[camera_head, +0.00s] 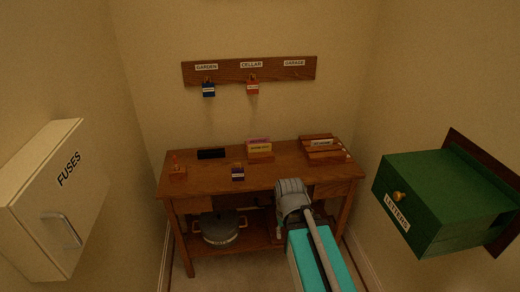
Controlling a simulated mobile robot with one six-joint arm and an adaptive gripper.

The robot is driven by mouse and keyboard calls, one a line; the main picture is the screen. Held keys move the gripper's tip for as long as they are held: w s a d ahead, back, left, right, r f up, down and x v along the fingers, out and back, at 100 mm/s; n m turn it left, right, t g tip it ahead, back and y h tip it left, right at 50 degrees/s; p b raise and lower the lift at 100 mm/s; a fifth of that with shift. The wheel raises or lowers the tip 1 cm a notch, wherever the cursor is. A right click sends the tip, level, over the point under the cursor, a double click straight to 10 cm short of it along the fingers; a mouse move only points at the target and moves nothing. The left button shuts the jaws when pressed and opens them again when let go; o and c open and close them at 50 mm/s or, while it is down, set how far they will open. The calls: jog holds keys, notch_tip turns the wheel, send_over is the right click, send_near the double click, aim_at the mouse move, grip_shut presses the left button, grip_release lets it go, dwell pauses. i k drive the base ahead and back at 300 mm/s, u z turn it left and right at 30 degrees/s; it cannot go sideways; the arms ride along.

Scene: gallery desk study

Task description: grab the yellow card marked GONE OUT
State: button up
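A small yellow card (260,148) stands upright in a wooden holder (260,157) at the back middle of the desk. It bears dark lettering too small to read here. A pink-purple card (259,140) shows just behind it. My arm reaches in from the bottom right, and its grey end (291,190) is at the desk's front edge, below and right of the card and apart from it. The fingers of my gripper cannot be made out, so I cannot tell whether it is open or shut.
The wooden desk (215,176) also bears a black block (211,154), a purple tag (238,174), a small wooden stand (178,173) and a slatted rack (318,144). A pot (219,228) sits below. A FUSES box (50,200) and green LETTERS box (440,195) jut from the side walls.

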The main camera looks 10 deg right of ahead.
aim_at(264, 147)
jog(key=k, duration=0.5)
jog(key=u, duration=0.9)
jog(key=i, duration=1.4)
jog(key=z, duration=0.05)
